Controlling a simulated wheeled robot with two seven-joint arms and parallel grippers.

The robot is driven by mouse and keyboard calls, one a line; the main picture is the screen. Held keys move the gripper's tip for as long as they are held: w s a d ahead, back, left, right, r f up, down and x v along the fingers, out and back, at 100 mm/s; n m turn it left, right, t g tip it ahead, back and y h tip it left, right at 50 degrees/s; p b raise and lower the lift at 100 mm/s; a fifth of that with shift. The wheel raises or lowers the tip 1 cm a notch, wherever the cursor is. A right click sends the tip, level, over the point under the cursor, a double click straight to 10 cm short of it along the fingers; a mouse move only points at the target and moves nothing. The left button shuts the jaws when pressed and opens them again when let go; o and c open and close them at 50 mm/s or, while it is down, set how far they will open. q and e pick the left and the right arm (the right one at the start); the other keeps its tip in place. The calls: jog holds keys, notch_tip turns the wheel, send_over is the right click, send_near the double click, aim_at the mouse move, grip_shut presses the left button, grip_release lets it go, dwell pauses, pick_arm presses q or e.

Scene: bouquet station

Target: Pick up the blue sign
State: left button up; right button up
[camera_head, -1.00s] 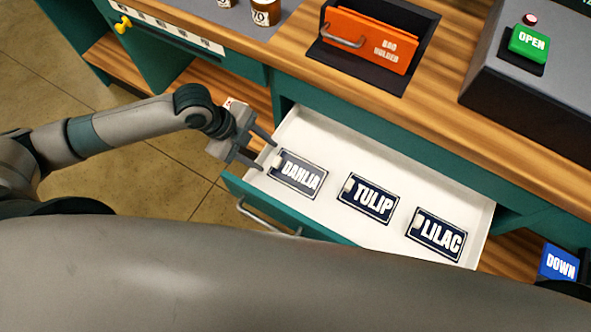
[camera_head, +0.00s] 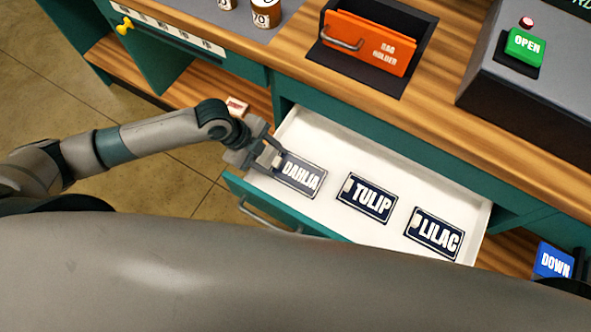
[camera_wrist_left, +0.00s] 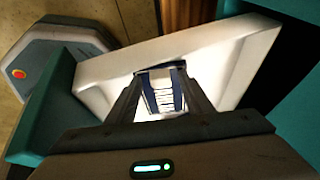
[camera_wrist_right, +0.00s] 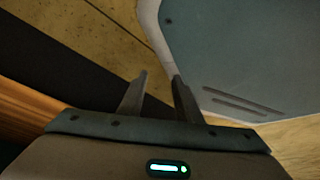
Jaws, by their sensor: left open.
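Several dark navy signs with white letters lie in the open white drawer: DAHLIA (camera_head: 302,175), TULIP (camera_head: 368,197) and LILAC (camera_head: 434,234). Each has a small pale tab at its left end. My left gripper (camera_head: 271,157) is at the left end of the DAHLIA sign, open, its fingers around the tab area. In the left wrist view the open fingers (camera_wrist_left: 162,85) stand on either side of the sign's end; contact cannot be told. A brighter blue DOWN panel (camera_head: 554,262) is at the lower right. My right gripper (camera_wrist_right: 160,78) is open and empty.
The drawer (camera_head: 400,158) has raised walls around the signs and a handle (camera_head: 268,222) on its front. The wooden counter (camera_head: 300,65) overhangs behind it. An orange bag holder (camera_head: 368,43) and a green OPEN button (camera_head: 526,46) are above.

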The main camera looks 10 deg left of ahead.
pick_arm(q)
grip_shut()
pick_arm(e)
jog(key=shift+w+r, duration=0.15)
jog(key=shift+w, duration=0.3)
pick_arm(q)
jog(key=shift+r, duration=0.15)
pick_arm(e)
jog(key=shift+s, duration=0.15)
